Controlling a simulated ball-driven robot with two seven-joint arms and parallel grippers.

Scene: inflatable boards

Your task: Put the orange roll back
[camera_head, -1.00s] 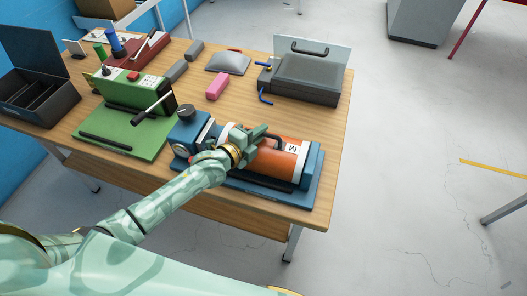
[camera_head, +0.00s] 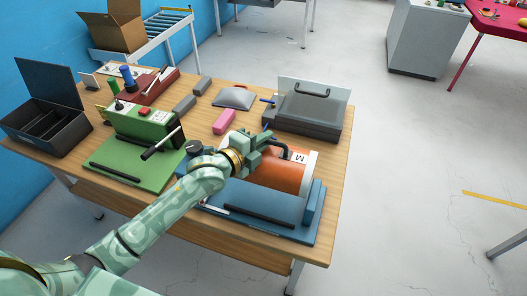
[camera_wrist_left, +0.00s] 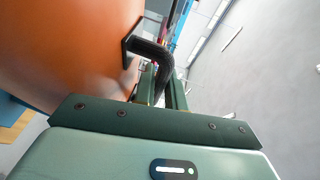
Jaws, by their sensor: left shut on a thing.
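The orange roll (camera_head: 285,176), with a white label band marked "M", is at the blue machine (camera_head: 311,208) near the table's front right. It looks raised above the machine's bed, with more blue showing below it. My left gripper (camera_head: 264,143) is shut on the roll's black handle. In the left wrist view the dark handle (camera_wrist_left: 153,50) runs from the orange roll (camera_wrist_left: 70,45) down between the fingers (camera_wrist_left: 165,88). My forearm hides the machine's left end. My right gripper is not in view.
A green machine (camera_head: 140,160) with a lever stands at left beside an open dark toolbox (camera_head: 55,135). A pink block (camera_head: 224,121), a grey pad (camera_head: 234,97) and a grey case (camera_head: 305,110) lie behind the roll. Free floor lies to the right.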

